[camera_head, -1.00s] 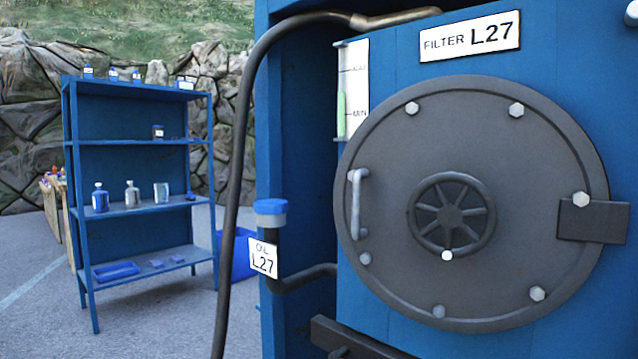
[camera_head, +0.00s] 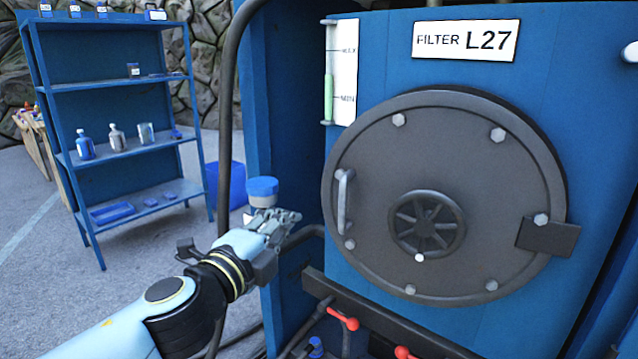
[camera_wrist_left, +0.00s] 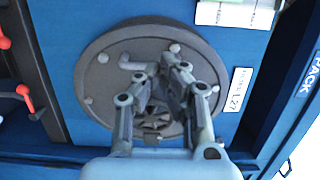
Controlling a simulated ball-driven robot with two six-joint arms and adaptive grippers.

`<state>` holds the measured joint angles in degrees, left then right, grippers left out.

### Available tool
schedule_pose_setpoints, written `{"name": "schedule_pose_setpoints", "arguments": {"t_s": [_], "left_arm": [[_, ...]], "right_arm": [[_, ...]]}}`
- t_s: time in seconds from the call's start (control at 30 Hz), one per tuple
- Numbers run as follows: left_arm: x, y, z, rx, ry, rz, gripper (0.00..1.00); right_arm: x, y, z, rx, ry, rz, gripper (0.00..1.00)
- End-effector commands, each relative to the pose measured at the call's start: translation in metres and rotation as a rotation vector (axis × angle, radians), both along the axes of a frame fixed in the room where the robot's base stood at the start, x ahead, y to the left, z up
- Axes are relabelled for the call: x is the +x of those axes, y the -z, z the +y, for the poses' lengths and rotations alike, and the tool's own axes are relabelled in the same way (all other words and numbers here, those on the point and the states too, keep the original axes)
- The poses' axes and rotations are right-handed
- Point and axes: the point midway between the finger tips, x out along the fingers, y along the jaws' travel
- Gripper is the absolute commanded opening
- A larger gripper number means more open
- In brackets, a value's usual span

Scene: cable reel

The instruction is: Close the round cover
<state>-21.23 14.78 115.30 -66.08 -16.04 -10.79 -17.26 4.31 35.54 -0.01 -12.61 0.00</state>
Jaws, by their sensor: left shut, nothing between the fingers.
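The round cover (camera_head: 380,165) is a dark grey disc on the blue cabinet front, with bolts around its rim. It appears to lie flat against the front. A small spoked handwheel (camera_head: 427,224) sits near its middle, a bar handle (camera_head: 343,201) on its left side, and a dark hinge block (camera_head: 548,237) on its right. My left gripper (camera_head: 290,219) is shut and empty, to the left of the cover and apart from it. In the left wrist view the cover (camera_wrist_left: 97,75) shows beyond the fingers (camera_wrist_left: 160,72), which hide part of it. My right gripper is not in view.
A blue-capped oil filler (camera_head: 262,190) stands just behind my left gripper. Red-handled levers (camera_head: 343,318) sit below the cover. A label reading FILTER L27 (camera_head: 466,40) is above it. A hose (camera_head: 228,110) runs down the cabinet's left side. A blue shelf (camera_head: 115,145) stands further left.

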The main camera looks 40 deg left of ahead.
Motion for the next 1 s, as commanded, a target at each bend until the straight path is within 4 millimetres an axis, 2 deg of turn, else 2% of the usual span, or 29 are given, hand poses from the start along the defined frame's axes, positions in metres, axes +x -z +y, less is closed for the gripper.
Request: {"name": "schedule_pose_setpoints", "arguments": {"t_s": [0.17,0.4,0.6,0.8,1.0], "left_arm": [[0.025,-0.002,0.004,-0.002,-0.001,-0.002,0.0],[0.076,-0.001,0.013,-0.004,-0.001,-0.001,0.0],[0.112,0.001,0.019,-0.002,-0.001,0.001,0.0],[0.131,0.002,0.022,-0.002,0.0,0.002,0.0],[0.135,0.002,0.023,-0.004,0.0,0.001,0.0]], "right_arm": [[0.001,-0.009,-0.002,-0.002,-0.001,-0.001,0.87],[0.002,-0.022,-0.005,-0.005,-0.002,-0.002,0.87],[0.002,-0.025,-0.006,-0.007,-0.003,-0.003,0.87],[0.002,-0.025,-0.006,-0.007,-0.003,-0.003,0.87],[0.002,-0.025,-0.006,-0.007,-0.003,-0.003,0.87]]}}
